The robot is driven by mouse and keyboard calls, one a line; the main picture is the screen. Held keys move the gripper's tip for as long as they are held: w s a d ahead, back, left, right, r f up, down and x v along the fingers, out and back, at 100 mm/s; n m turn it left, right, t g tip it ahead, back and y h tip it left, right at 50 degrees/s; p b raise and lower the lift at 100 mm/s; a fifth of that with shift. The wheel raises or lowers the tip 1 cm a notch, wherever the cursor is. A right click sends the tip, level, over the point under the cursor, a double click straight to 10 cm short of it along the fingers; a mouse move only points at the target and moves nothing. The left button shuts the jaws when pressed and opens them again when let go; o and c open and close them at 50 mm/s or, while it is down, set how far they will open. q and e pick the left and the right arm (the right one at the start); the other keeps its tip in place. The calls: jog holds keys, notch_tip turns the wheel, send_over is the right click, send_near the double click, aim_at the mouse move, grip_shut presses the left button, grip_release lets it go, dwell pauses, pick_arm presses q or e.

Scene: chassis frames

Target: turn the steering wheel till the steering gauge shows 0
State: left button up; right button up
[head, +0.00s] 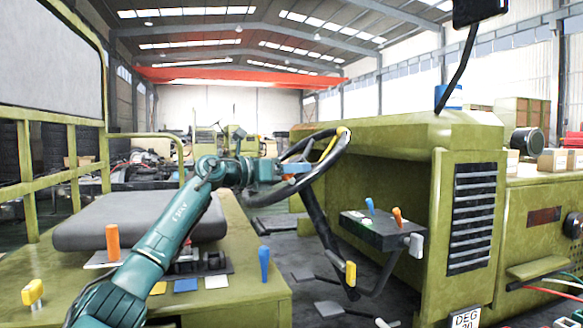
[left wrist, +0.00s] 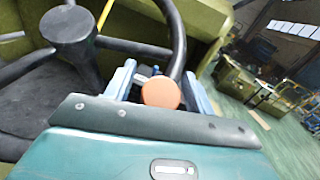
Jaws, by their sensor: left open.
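The black steering wheel (head: 335,160) stands tilted on its column in the middle of the head view, with a yellow stripe near its top. In the left wrist view its hub and rim (left wrist: 176,35) show close up. An orange knob (left wrist: 160,92) on the rim lies between the fingers of my left gripper (left wrist: 160,90). That gripper (head: 290,172) is open around the knob at the wheel's left side; contact cannot be told. The steering gauge (head: 466,319) is a white plate reading "DEG" at the bottom edge; its number is cut off and unclear. My right gripper is not in view.
A grey seat (head: 140,220) and several coloured levers stand left of the wheel. A dark lever box (head: 385,230) with blue and orange handles is right of the column. The green hood (head: 400,135) stands behind it. Pedals (head: 328,309) lie on the floor below.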

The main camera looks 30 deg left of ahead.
pick_arm(q)
jog(key=shift+c, duration=0.4)
grip_shut()
